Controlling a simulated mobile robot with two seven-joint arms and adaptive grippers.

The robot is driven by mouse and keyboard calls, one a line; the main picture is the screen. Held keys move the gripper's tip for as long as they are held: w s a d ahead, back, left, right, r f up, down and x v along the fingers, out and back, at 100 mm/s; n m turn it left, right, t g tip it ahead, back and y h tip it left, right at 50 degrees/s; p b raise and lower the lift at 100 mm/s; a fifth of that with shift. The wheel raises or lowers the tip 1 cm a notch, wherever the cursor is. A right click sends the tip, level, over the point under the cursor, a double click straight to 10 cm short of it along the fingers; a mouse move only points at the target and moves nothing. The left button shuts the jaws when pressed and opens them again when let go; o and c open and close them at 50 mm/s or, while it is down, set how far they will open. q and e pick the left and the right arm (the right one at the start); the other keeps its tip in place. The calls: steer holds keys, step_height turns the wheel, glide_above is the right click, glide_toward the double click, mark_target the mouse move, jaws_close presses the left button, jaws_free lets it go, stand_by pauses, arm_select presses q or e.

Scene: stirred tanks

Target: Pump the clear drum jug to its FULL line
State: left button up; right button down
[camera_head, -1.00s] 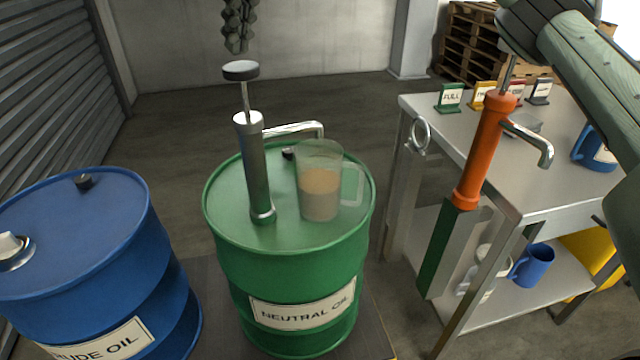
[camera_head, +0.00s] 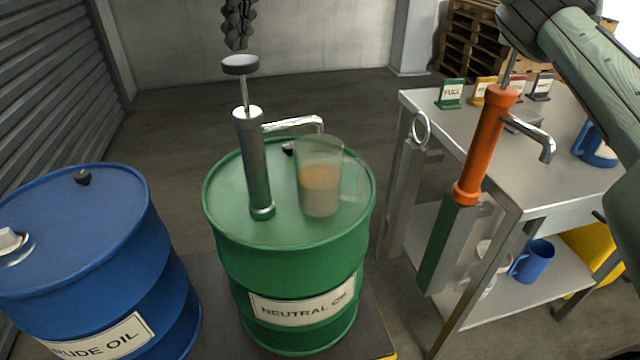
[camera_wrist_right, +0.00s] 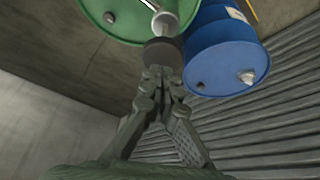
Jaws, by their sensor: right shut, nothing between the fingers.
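The clear jug (camera_head: 320,180) stands upright on the green NEUTRAL OIL drum (camera_head: 290,260), beside the silver pump (camera_head: 252,165). Tan liquid fills it a bit over half way; I cannot make out a FULL line on it. The pump's spout (camera_head: 295,124) reaches over towards the jug. Its dark round knob (camera_head: 240,65) stands raised on a thin rod. My right gripper (camera_head: 237,45) is shut and empty just above the knob, apparently not touching it. In the right wrist view the knob (camera_wrist_right: 163,51) is just beyond the closed fingertips (camera_wrist_right: 158,72). My left gripper is not in view.
A blue CRUDE OIL drum (camera_head: 75,235) stands at left. At right is a metal table (camera_head: 440,125) with small signs, including FULL (camera_head: 451,94). An orange pump (camera_head: 487,145) is at its near edge. A blue mug (camera_head: 535,262) is on the lower shelf. My right arm crosses the upper right.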

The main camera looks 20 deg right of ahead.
steer(key=shift+f+b, duration=2.05)
steer(key=shift+f, duration=1.5)
step_height(320, 180, up, 6)
steer(key=p, duration=0.4)
steer(key=shift+f+p, duration=0.2)
steer(key=shift+p, duration=0.1)
steer(key=shift+r, duration=1.1)
steer(key=shift+f, duration=0.25)
